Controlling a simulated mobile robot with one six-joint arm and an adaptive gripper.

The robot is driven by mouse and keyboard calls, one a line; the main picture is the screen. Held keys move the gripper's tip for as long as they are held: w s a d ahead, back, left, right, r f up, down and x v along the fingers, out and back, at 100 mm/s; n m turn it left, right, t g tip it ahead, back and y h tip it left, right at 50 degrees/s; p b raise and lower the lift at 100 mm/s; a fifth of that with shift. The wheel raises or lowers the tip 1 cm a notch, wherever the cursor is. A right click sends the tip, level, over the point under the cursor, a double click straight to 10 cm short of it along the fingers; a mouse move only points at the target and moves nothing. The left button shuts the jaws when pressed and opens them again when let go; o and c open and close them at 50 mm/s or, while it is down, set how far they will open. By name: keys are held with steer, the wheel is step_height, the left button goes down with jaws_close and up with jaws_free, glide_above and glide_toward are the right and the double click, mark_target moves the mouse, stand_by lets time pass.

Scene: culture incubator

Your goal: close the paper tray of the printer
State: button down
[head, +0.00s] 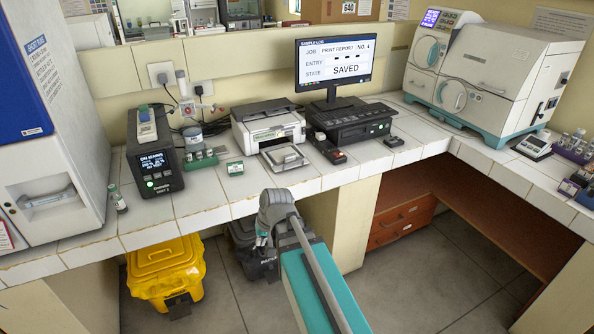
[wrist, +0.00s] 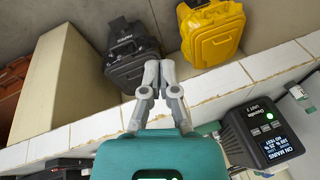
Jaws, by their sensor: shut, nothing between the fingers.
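The white printer (head: 268,122) stands on the tiled counter, left of the monitor. Its paper tray (head: 284,157) sticks out at the front toward the counter edge, so it is open. My gripper (head: 262,240) is in front of the counter edge, below and left of the tray and apart from it. In the wrist view my gripper (wrist: 158,68) has its fingers together with nothing between them. The printer and its tray cannot be made out in the wrist view.
A black power unit (head: 154,160) and small green rack (head: 200,160) stand left of the printer. A black device (head: 350,122) under the monitor (head: 334,62) stands right. A yellow bin (head: 165,270) and black bin (wrist: 132,55) are on the floor below the counter.

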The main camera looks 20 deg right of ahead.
steer(key=w+d+m+t+b, duration=0.9)
steer(key=w+d+m+t, duration=0.1)
steer(key=w+d, duration=0.75)
steer(key=w+d+r+m+t+h+b, duration=0.1)
steer(key=w+d+m+t+h+b, duration=0.1)
steer(key=d+m, duration=0.3)
steer(key=d+t, duration=0.1)
steer(key=d, duration=0.3)
steer(key=shift+w+d+r, duration=0.35)
steer(key=shift+d, duration=0.05)
steer(key=w+f+b, duration=0.1)
steer(key=w, duration=0.3)
steer(key=w+f+b, duration=0.1)
steer(key=w, duration=0.4)
steer(key=w+f+b, duration=0.1)
steer(key=w, duration=0.3)
steer(key=shift+w+a, duration=0.3)
steer(key=shift+w, duration=0.1)
